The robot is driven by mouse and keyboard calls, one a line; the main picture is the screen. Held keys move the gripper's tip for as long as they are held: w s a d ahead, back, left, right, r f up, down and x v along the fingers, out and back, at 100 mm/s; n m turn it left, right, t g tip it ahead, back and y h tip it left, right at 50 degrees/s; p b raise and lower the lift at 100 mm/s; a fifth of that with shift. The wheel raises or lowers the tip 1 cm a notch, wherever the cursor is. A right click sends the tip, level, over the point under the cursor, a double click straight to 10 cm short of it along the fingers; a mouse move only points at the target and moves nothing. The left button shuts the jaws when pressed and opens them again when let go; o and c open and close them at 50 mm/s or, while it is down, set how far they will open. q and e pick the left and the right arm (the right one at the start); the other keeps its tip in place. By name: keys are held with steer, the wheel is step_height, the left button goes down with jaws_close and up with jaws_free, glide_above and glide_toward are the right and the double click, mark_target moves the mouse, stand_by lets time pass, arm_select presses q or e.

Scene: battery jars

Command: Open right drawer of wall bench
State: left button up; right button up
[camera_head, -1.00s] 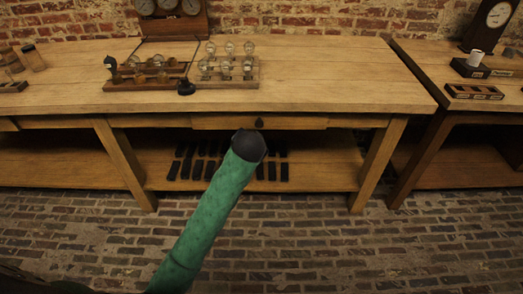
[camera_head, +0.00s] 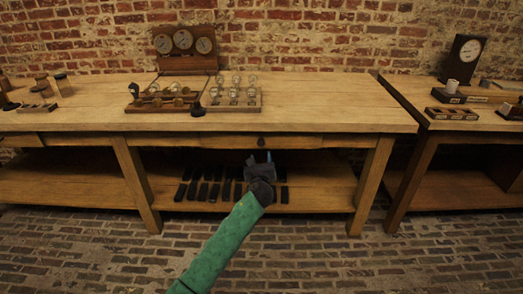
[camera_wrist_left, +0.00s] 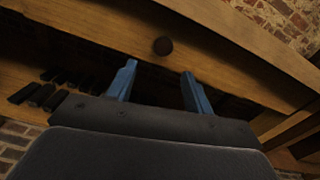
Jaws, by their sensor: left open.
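The wall bench (camera_head: 330,118) is a long wooden table against a brick wall. Its right drawer (camera_head: 225,141) is a flat front under the top, and it looks closed. A small dark round knob (camera_head: 261,142) sits on that front; the knob also shows in the left wrist view (camera_wrist_left: 162,46). My left gripper (camera_head: 259,157) is just below the knob. In the left wrist view its two blue fingers (camera_wrist_left: 160,82) are apart and empty, with the knob beyond and between them, not visibly touched. My right gripper is not in view.
Several black blocks (camera_head: 205,191) lie on the lower shelf (camera_head: 320,197) behind my arm. A bench leg (camera_head: 372,186) stands to the right. Bulb racks (camera_head: 233,98) and a dial panel (camera_head: 183,45) stand on top. A second bench (camera_head: 450,118) is at the right. The brick floor in front is clear.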

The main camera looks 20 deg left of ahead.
mark_target(261, 145)
arm_select(q)
steer(key=shift+w+a+r+m+b, duration=0.1)
steer(key=shift+w+a+m, duration=0.25)
steer(key=shift+w, duration=0.9)
steer(key=shift+w+a+f+m+b, duration=0.15)
steer(key=shift+w+a+m, duration=0.15)
steer(key=shift+w, duration=0.95)
steer(key=shift+w+a+r+m+b, duration=0.15)
steer(key=shift+w+a+m, duration=0.2)
steer(key=shift+w, duration=0.9)
steer(key=shift+c, duration=0.2)
jaws_close()
